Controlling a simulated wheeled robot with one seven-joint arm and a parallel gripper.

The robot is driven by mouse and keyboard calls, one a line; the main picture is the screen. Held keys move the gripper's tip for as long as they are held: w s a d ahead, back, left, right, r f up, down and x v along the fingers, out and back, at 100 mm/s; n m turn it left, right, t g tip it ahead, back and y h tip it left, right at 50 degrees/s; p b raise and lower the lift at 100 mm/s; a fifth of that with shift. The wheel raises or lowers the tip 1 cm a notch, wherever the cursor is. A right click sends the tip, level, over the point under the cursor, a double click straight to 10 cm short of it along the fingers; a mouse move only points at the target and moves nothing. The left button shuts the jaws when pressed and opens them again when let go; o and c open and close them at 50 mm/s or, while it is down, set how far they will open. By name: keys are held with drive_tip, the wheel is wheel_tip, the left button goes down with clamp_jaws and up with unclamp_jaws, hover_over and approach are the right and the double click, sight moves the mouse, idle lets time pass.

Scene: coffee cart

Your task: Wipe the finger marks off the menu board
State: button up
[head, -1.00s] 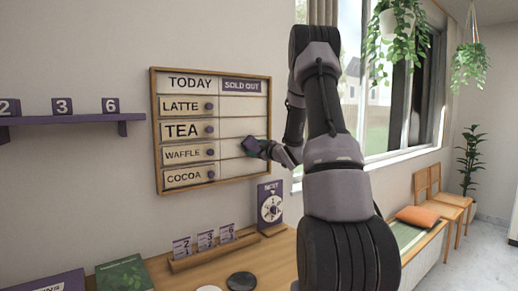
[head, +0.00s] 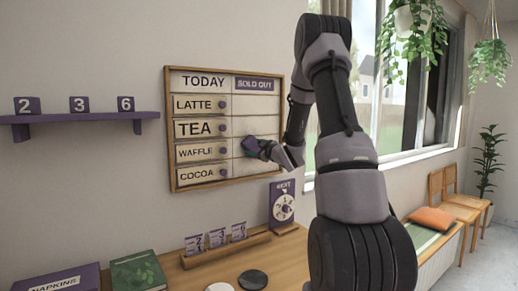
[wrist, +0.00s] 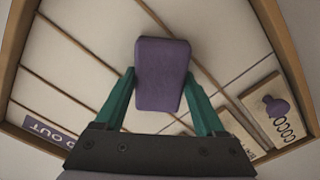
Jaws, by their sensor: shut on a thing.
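The menu board (head: 258,109) hangs on the wall in a wooden frame, headed TODAY and SOLD OUT. Its left column holds the LATTE, TEA, WAFFLE and COCOA plates, each with a purple knob. My gripper (head: 256,147) is at the board's right column, about level with the WAFFLE row. In the wrist view, the teal fingers of my gripper (wrist: 158,95) are shut on a purple block-shaped eraser (wrist: 163,72). The eraser is over the pale board face; whether it touches the surface cannot be told. I cannot make out any finger marks; the eraser and fingers hide part of the board.
A purple shelf (head: 80,117) with number blocks is on the wall at left. Below the board, a wooden counter (head: 285,262) carries a card rack (head: 225,248), a NEXT dial sign (head: 282,204), a green book (head: 138,271) and two discs. A window is at right.

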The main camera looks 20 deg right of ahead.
drive_tip(key=shift+s+a, duration=0.1)
drive_tip(key=shift+a, duration=0.75)
drive_tip(key=s+d, duration=0.1)
drive_tip(key=s, duration=0.5)
drive_tip(key=shift+d, duration=0.15)
drive_tip(key=s, duration=0.2)
drive_tip(key=shift+s+d, duration=0.25)
drive_tip(key=shift+s, duration=0.15)
idle(0.5)
